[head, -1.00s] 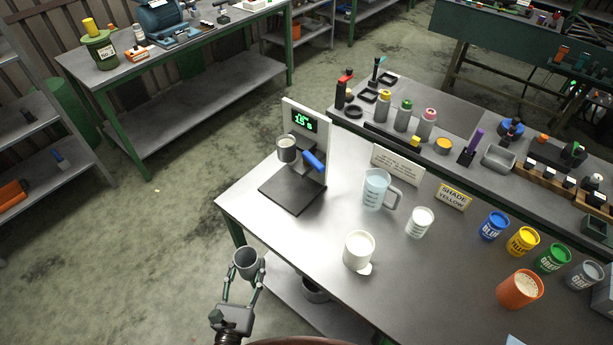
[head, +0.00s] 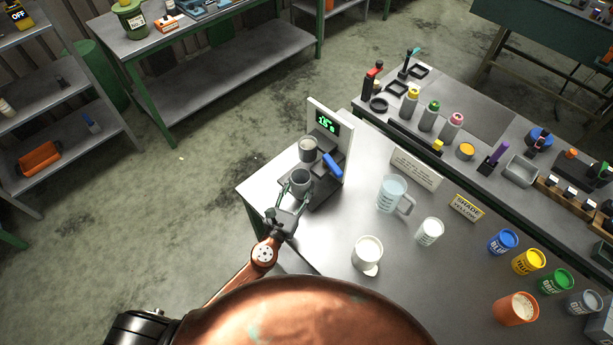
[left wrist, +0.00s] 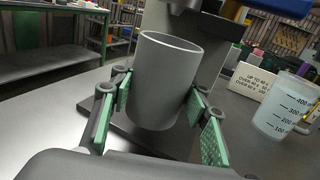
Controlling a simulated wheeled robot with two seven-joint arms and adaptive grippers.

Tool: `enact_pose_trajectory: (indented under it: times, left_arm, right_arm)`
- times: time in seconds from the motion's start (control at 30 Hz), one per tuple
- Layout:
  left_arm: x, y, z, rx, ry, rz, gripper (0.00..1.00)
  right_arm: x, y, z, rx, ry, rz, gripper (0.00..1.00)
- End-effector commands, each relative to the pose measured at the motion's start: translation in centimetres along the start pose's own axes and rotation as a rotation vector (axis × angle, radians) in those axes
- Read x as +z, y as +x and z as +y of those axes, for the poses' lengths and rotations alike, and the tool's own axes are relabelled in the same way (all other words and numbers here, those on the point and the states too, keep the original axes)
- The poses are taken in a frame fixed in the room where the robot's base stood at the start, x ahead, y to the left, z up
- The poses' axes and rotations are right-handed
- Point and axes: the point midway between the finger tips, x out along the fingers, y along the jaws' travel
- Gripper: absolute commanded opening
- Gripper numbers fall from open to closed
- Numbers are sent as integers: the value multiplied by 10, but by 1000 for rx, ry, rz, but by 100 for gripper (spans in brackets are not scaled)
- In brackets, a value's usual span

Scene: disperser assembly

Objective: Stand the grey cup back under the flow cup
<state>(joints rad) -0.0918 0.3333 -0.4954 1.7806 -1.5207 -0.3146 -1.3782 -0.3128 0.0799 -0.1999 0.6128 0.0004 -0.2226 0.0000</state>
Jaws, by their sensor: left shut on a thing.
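My left gripper (head: 286,203) is shut on the grey cup (head: 300,181), which is nearly upright, opening up. In the left wrist view the grey cup (left wrist: 165,85) is tilted in the picture between the green finger pads (left wrist: 165,110). In the head view it shows over the near part of the stand's dark base plate. The flow cup (head: 310,150) hangs on the stand (head: 341,150), just beyond and above the grey cup. I cannot tell whether the grey cup touches the base plate. My right gripper is not in view.
A blue handle (head: 333,165) sticks out beside the flow cup. A measuring jug (head: 391,194), a white cup (head: 430,231) and a white pot (head: 367,254) stand to the right on the table. Paint tins and an orange cup (head: 515,310) stand farther right.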

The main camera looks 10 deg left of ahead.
Motion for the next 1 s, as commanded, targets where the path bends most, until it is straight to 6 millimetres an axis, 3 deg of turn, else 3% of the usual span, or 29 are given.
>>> enact_pose_trajectory:
  times: [0.1,0.3,0.4,0.63,1.0]
  left_arm:
    - [2,30,0,-1,1,-3,14]
    - [0,58,1,2,1,0,14]
    - [-4,61,2,3,1,1,14]
    - [-36,60,2,3,2,3,14]
    - [-37,60,2,3,0,0,14]
  right_arm:
    - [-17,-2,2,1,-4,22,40]
    - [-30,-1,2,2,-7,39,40]
    - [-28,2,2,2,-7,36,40]
    - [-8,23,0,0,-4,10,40]
    - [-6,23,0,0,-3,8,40]
